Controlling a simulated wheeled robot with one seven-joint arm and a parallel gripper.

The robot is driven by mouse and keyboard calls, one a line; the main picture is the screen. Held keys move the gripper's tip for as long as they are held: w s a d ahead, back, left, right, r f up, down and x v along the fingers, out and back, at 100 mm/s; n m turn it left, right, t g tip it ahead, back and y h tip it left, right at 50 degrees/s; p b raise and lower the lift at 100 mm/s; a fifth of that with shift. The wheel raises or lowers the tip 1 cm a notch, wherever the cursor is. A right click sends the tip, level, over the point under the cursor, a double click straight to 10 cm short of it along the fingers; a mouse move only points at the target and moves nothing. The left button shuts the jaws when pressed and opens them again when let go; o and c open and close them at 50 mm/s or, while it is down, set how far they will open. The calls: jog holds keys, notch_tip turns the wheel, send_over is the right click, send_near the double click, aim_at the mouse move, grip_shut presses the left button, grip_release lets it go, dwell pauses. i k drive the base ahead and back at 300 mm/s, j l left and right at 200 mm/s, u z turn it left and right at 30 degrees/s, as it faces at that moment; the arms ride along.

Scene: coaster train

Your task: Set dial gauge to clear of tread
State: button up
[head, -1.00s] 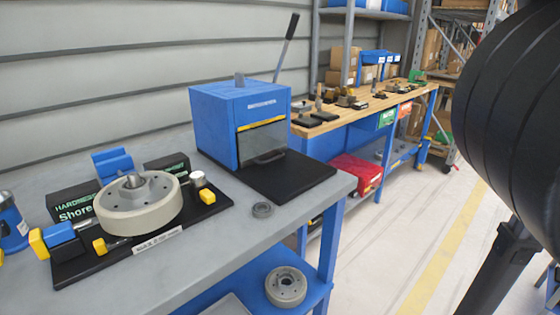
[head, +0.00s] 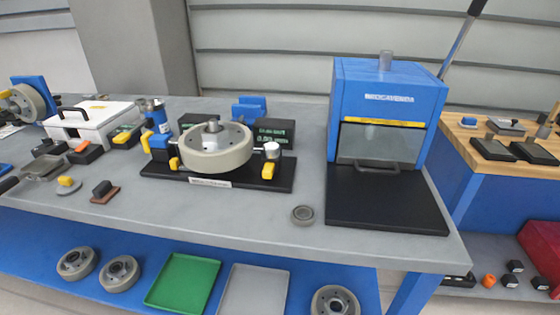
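A grey wheel (head: 228,160) with a metal hub lies flat on a black fixture plate (head: 222,184) on the grey bench. At the wheel's right stands a small silver round-headed part (head: 271,150), perhaps the dial gauge, with a yellow block (head: 268,171) below it. Whether it touches the tread cannot be told. At the left, a blue part (head: 160,148) with yellow ends stands close to the wheel. Dark display boxes with green text (head: 273,132) stand behind. My gripper is not in view.
A blue press-like box (head: 385,105) with a black base plate (head: 385,200) stands at the right. A small grey ring (head: 302,215) lies in front. A white case (head: 90,122) and small tools crowd the left. A lower blue shelf holds wheels and a green tray (head: 183,282).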

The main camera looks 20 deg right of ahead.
aim_at(272, 159)
jog(key=i+l+u, duration=0.25)
jog(key=l, duration=0.3)
jog(key=i+l+u, duration=0.25)
jog(key=l, duration=0.4)
jog(key=i, duration=0.1)
